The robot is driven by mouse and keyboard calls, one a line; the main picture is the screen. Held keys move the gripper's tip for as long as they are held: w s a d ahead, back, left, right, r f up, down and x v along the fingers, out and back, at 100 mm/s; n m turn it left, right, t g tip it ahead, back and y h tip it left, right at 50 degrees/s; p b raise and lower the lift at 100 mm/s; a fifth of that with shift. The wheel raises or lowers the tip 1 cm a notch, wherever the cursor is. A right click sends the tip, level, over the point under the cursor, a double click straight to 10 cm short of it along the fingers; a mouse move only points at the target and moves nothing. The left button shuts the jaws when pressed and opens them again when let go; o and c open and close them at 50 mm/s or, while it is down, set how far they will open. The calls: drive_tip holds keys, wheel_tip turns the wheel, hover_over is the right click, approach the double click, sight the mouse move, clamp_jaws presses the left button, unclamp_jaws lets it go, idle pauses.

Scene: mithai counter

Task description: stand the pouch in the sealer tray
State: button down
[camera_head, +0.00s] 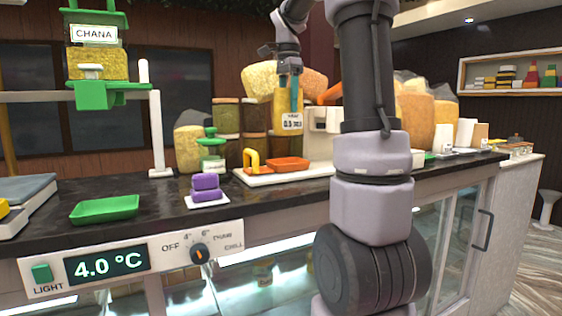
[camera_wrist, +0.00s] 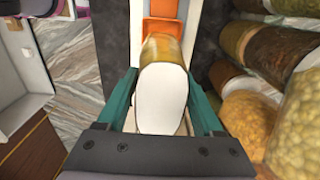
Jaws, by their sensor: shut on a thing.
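My gripper (camera_head: 293,98) has teal fingers pointing down over the counter. It is shut on the pouch (camera_head: 290,122), which shows yellow contents and a white label in the head view. In the wrist view the pouch (camera_wrist: 161,95) sits between the fingers, with a white face near me and a yellow part beyond. The orange sealer tray (camera_head: 288,164) lies on a white base with a yellow arched handle at its left. In the head view the pouch hangs above the tray, apart from it. In the wrist view an orange part (camera_wrist: 160,30) shows past the pouch, which partly hides it.
Jars and sacks (camera_head: 226,118) stand behind the sealer. Purple blocks (camera_head: 206,188) and a green tray (camera_head: 105,209) lie to the left on the black counter. A white machine (camera_head: 322,122) stands to the right of the pouch. Dark counter is bare between the green tray and the purple blocks.

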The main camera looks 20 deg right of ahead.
sight(288, 135)
wheel_tip(288, 135, down, 10)
drive_tip(key=shift+r, duration=0.1)
idle(0.4)
drive_tip(key=shift+c, duration=0.2)
unclamp_jaws()
